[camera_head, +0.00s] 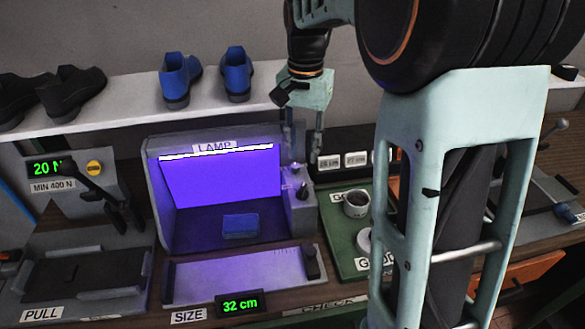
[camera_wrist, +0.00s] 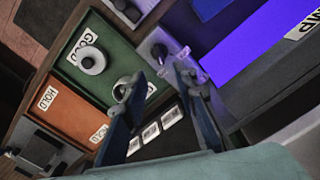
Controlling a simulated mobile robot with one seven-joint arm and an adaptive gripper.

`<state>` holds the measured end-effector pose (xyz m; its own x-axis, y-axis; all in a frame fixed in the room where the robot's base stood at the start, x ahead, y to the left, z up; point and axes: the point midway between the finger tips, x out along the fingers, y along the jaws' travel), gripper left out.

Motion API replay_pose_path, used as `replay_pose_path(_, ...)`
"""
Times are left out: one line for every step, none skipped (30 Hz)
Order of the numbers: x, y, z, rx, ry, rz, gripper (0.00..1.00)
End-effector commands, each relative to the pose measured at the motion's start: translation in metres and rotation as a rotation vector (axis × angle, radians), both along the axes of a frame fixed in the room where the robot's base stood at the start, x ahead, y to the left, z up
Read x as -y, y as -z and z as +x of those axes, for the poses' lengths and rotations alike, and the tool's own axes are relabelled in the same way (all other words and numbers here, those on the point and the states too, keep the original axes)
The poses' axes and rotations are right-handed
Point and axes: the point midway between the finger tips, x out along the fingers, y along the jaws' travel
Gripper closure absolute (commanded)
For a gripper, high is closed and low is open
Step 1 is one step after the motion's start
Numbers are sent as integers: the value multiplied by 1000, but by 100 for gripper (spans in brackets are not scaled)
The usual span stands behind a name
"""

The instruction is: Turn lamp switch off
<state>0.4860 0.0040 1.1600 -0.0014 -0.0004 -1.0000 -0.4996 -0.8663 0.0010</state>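The lamp box (camera_head: 215,190), labelled LAMP, glows violet inside, so its light is on. A grey switch housing (camera_head: 300,212) is on its right side, with a small toggle-like lever (camera_head: 302,191) on top and a smaller knob behind it. My gripper (camera_head: 302,152) hangs pointing down just above and behind this housing, its fingers apart and empty. In the wrist view my gripper (camera_wrist: 158,76) also shows open, with the housing (camera_wrist: 158,48) just beyond the fingertips. The lever's exact position is unclear, and I see no clear contact.
A green tray (camera_head: 342,245) with round pieces lies right of the lamp. Black label blocks (camera_head: 330,162) stand behind it. Shoes (camera_head: 236,82) stand on the shelf (camera_head: 130,112). The SIZE gauge (camera_head: 245,275) reads 32 cm; the PULL tester (camera_head: 75,185) is left.

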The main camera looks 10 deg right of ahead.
Motion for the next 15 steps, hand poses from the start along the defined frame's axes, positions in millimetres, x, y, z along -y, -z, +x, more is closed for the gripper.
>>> replay_pose_path(0, 5, -1, -4, -2, 0, 73)
replay_pose_path(0, 8, -1, -4, -3, -1, 73)
replay_pose_path(0, 14, -1, -5, -3, -1, 73)
replay_pose_path(0, 19, -1, -5, -2, -1, 73)
replay_pose_path(0, 25, -2, -6, -2, -1, 73)
replay_pose_path(0, 32, -1, -6, -2, 0, 73)
replay_pose_path(0, 39, -2, -7, -1, 0, 73)
replay_pose_path(0, 44, -1, -6, -1, 0, 73)
replay_pose_path(0, 52, -2, -6, -1, 0, 73)
replay_pose_path(0, 58, -2, -6, -1, 0, 73)
replay_pose_path(0, 64, -1, -5, -1, -1, 73)
replay_pose_path(0, 71, -1, -6, -1, 0, 73)
replay_pose_path(0, 76, -1, -4, 0, 0, 73)
replay_pose_path(0, 80, -1, -4, 0, 0, 73)
replay_pose_path(0, 86, -1, -4, 0, 0, 73)
